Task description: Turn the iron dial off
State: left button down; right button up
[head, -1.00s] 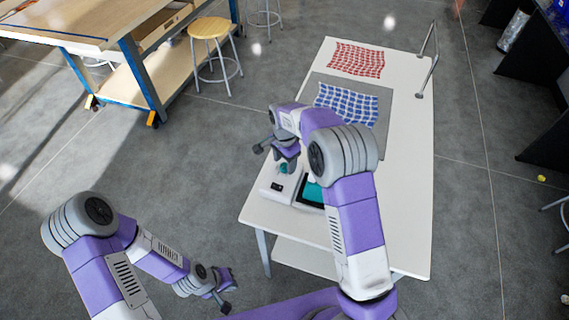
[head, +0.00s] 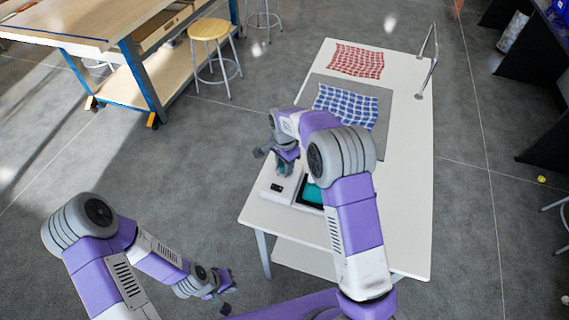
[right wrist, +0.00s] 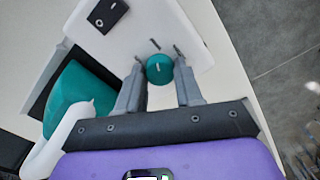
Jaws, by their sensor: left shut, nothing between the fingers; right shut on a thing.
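The teal round dial (right wrist: 159,69) sits on a white station box (right wrist: 165,25) and shows between my right fingers in the right wrist view. My right gripper (right wrist: 160,76) is shut on the dial, one finger on each side. In the head view my right gripper (head: 284,171) is over the box's far left end, and the dial is mostly hidden there. Short dark marks lie on the box beside the dial. The iron itself is hard to make out. My left gripper (head: 226,298) is shut and empty, low and left of the table.
A black rocker switch (right wrist: 107,14) is on the box. A teal pad in a dark tray (head: 312,194) lies beside it. The white table (head: 405,180) holds a blue checked cloth (head: 346,105) on a grey mat and a red checked cloth (head: 357,61). A stool (head: 209,29) stands at upper left.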

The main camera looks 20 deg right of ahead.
jog(key=shift+n, duration=0.3)
jog(key=n+p, duration=0.1)
jog(key=n, duration=0.3)
jog(key=shift+n, duration=0.3)
jog(key=n, duration=0.6)
jog(key=shift+n+p, duration=0.3)
jog(key=n, duration=0.6)
jog(key=n+p, duration=0.1)
jog(key=n, duration=0.4)
jog(key=shift+n, duration=0.4)
jog(key=o, duration=1)
jog(key=shift+o, duration=0.2)
